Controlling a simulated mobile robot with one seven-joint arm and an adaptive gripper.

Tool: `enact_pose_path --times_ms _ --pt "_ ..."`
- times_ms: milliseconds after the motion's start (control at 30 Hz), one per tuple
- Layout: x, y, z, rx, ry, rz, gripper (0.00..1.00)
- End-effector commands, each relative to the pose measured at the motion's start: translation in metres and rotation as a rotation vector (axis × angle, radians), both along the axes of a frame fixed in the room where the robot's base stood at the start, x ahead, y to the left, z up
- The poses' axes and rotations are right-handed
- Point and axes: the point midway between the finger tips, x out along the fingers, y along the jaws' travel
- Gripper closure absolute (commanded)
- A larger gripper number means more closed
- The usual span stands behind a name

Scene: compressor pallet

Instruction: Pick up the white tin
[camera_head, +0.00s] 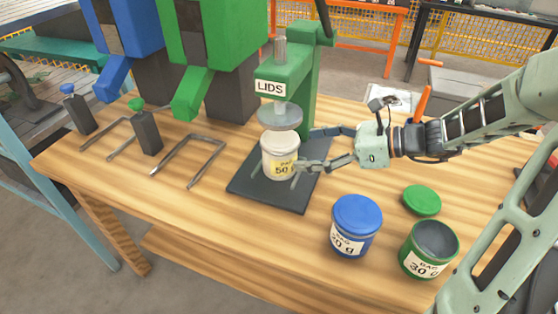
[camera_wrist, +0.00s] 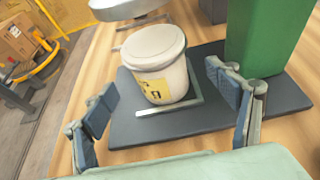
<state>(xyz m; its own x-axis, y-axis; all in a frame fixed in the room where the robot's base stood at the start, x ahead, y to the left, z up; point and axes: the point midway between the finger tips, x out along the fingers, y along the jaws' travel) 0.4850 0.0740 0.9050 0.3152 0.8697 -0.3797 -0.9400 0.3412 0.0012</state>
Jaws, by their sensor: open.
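The white tin (camera_head: 280,157) stands upright, lidded, on the dark base plate (camera_head: 246,194) of the green lid press (camera_head: 303,70). Its label reads "50" in part, and the press's round disc (camera_head: 279,116) is just above its lid. My gripper (camera_head: 306,152) is open at the tin's right side in the head view, fingers pointing toward it. In the wrist view the tin (camera_wrist: 157,65) is ahead, between and beyond the two fingers (camera_wrist: 160,90). I see a gap between each finger and the tin there.
A blue-lidded tin (camera_head: 355,228), an open green tin (camera_head: 428,252) and a loose green lid (camera_head: 422,200) are at the right front of the wooden table (camera_head: 200,225). Metal brackets (camera_head: 188,160), blue and green dispensers stand left. The table's front left is clear.

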Motion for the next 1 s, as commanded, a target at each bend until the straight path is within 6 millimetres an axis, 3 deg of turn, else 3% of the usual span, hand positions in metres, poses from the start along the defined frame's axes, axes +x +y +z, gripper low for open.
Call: enact_pose_path --times_ms 600,900,1000 --pt "0.021 0.068 -0.023 -0.002 0.001 0.001 0.2" --pt "0.023 0.072 -0.023 -0.003 0.0 -0.001 0.2" --pt "0.023 0.072 -0.023 -0.003 0.0 -0.001 0.29"
